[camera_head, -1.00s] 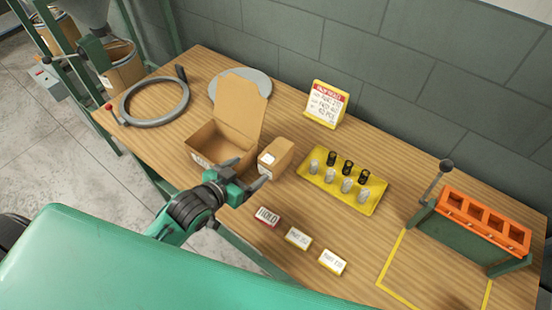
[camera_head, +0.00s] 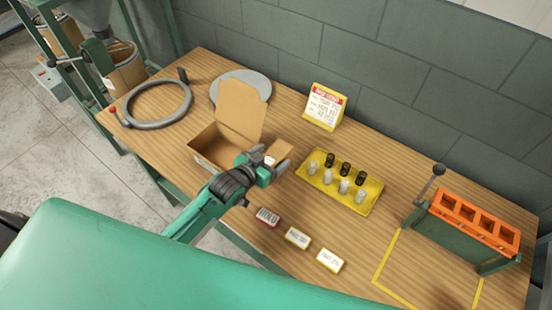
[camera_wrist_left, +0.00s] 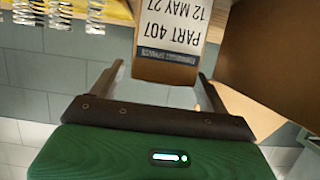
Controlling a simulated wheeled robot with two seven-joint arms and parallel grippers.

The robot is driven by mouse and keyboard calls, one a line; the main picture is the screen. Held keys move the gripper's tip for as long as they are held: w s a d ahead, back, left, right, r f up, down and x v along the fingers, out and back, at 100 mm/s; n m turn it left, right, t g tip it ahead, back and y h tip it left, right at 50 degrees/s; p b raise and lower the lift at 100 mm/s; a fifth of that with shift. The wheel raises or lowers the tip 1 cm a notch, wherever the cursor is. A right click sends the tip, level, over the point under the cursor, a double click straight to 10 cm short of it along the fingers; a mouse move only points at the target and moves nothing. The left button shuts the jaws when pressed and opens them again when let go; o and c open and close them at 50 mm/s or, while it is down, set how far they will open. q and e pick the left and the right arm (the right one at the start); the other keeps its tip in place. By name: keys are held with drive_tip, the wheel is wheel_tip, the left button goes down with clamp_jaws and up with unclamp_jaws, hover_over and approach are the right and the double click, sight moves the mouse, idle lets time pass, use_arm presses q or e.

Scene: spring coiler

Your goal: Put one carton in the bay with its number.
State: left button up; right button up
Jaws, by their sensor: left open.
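A small brown carton (camera_head: 271,160) stands on the table beside the big open box, mostly hidden behind my left gripper (camera_head: 274,165). In the left wrist view the carton (camera_wrist_left: 172,62) has a white label that reads upside down as PART 407, 12 MAY 27. My left gripper's open fingers stand at either side of the carton's near end, with gaps visible. Three small signs lie at the table's front: a red-edged HOLD sign (camera_head: 267,217) and two yellow-edged part signs (camera_head: 298,238) (camera_head: 330,260), too small to read surely. My right gripper is out of view.
The open cardboard box (camera_head: 206,147) stands close left of the carton. A yellow tray (camera_head: 318,181) of springs is to the right, with a notice stand (camera_head: 325,110) behind. An orange block fixture (camera_head: 478,226) stands far right. A grey ring (camera_head: 131,113) lies left.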

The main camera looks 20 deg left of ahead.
sight(275, 154)
use_arm(q)
drive_tip(key=shift+p+x, duration=0.35)
drive_tip(key=shift+x, duration=1.15)
drive_tip(key=c, duration=1.6)
